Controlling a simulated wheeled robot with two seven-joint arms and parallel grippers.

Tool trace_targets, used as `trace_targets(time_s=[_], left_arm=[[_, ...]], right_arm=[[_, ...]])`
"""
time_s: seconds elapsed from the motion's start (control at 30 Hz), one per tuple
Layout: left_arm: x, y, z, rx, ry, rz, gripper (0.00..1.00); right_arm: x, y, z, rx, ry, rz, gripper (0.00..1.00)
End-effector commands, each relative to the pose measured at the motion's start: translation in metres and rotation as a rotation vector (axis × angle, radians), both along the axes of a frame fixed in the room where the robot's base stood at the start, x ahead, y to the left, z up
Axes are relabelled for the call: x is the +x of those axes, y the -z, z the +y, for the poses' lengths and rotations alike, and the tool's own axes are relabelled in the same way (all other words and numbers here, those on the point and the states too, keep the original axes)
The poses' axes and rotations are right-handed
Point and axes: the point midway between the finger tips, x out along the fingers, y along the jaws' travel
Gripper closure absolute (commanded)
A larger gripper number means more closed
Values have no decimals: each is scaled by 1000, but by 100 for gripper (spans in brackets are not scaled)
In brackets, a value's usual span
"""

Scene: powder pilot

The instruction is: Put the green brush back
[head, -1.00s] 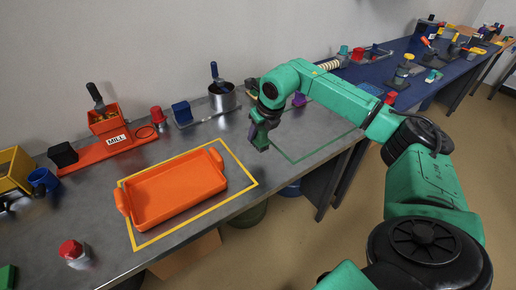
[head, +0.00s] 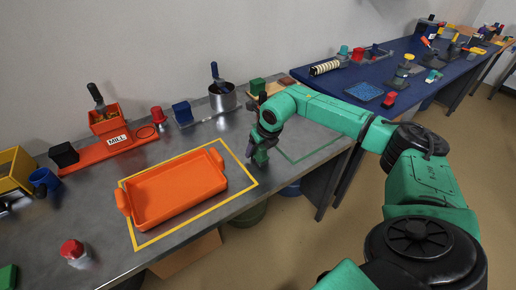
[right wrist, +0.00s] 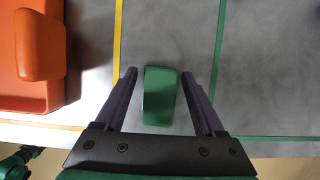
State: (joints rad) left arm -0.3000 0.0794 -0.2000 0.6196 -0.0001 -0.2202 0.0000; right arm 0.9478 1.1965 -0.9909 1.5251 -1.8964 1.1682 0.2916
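A green block-shaped piece, which looks like the green brush (head: 261,158), is at my right gripper (head: 256,149), right of the orange tray. In the right wrist view the green piece (right wrist: 159,97) lies between the two purple fingers of the right gripper (right wrist: 158,74). Gaps show on both sides, so the gripper is open around it. It is between the yellow tape line and the green outline (right wrist: 213,75). Another green block (head: 257,86) is on a tan base behind my arm. My left gripper is not in view.
The orange tray (head: 124,204) sits inside a yellow tape outline. Behind it stand a metal pot (head: 224,102), a blue block (head: 182,112) and the orange mill (head: 106,126). A red-capped jar (head: 73,252) is at the front left. The table inside the green outline looks clear.

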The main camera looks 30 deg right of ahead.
Motion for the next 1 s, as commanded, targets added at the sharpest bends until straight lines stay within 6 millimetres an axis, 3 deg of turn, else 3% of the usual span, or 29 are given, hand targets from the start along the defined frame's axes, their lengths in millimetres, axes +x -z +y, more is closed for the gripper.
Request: trace_targets(time_s=[0.23, 0.6, 0.73, 1.0], left_arm=[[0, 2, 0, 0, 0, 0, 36], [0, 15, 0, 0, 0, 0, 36], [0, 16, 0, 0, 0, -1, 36], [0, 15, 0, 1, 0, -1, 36]], right_arm=[[-6, -18, -1, -1, -1, -3, 29], [-42, -103, 0, -1, -1, -3, 29], [-46, -113, 0, 0, -1, 0, 29], [-47, -114, 0, 0, -1, 0, 29]])
